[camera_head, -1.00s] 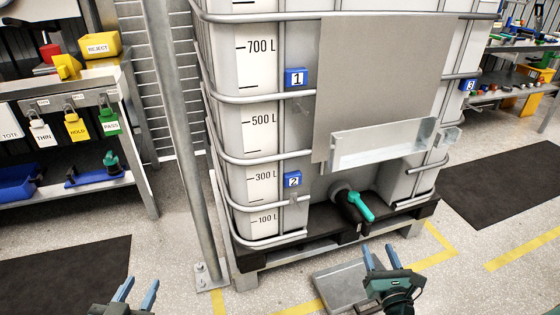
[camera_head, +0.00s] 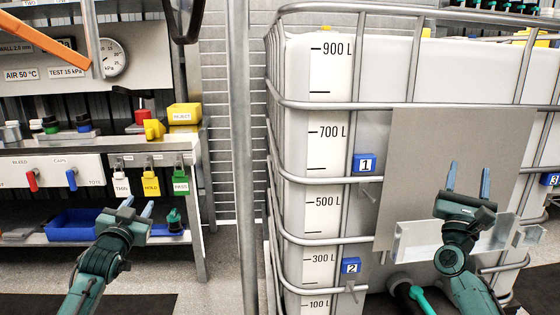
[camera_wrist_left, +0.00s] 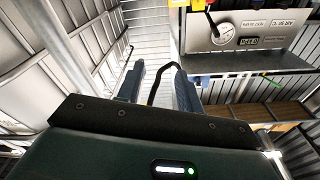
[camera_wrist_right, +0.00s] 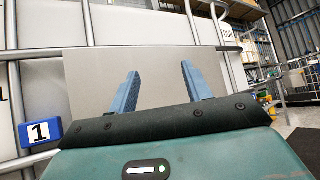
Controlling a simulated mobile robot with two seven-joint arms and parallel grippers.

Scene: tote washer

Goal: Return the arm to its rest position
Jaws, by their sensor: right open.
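My right gripper (camera_head: 468,178) is raised in front of the grey panel (camera_head: 420,150) on the tank cage. Its two blue fingers point up, apart, with nothing between them. The right wrist view shows the open fingers (camera_wrist_right: 158,85) with the panel behind them. My left gripper (camera_head: 138,208) is at the left, in front of the shelf bench, with its fingers pointing up. In the left wrist view the fingers (camera_wrist_left: 158,85) stand apart and hold nothing; a dark curved strip shows behind them. Both forearms come up from the bottom of the head view.
The caged white tank (camera_head: 325,75) fills the right side, with blue tags such as tag 1 (camera_head: 365,163). A grey post (camera_head: 242,150) stands left of it. The bench holds a blue bin (camera_head: 70,224), a yellow reject bin (camera_head: 184,114) and hanging tags.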

